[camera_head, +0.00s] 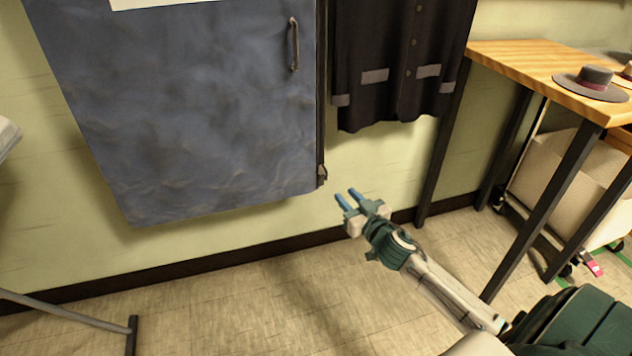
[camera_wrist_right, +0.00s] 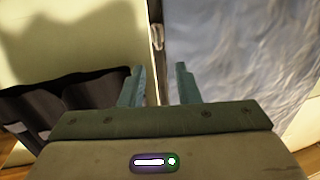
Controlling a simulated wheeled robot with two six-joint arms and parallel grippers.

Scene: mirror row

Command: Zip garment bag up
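The blue garment bag (camera_head: 190,110) hangs against the wall, with a dark zip strip (camera_head: 321,90) down its right edge. A small zip pull (camera_head: 322,174) sits at the bottom of that strip. My right gripper (camera_head: 347,197) is open and empty, just below and right of the pull, apart from it. In the right wrist view the bag (camera_wrist_right: 230,60) fills the right side. The pull (camera_wrist_right: 157,38) shows beyond the gap between the open fingers (camera_wrist_right: 161,75). My left gripper is not in view.
A dark jacket (camera_head: 395,60) hangs right of the bag. A wooden table (camera_head: 540,70) with a hat (camera_head: 592,83) stands at the right, a pale wheeled bin (camera_head: 560,170) under it. A grey metal leg (camera_head: 70,312) crosses the lower left. The floor below the bag is clear.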

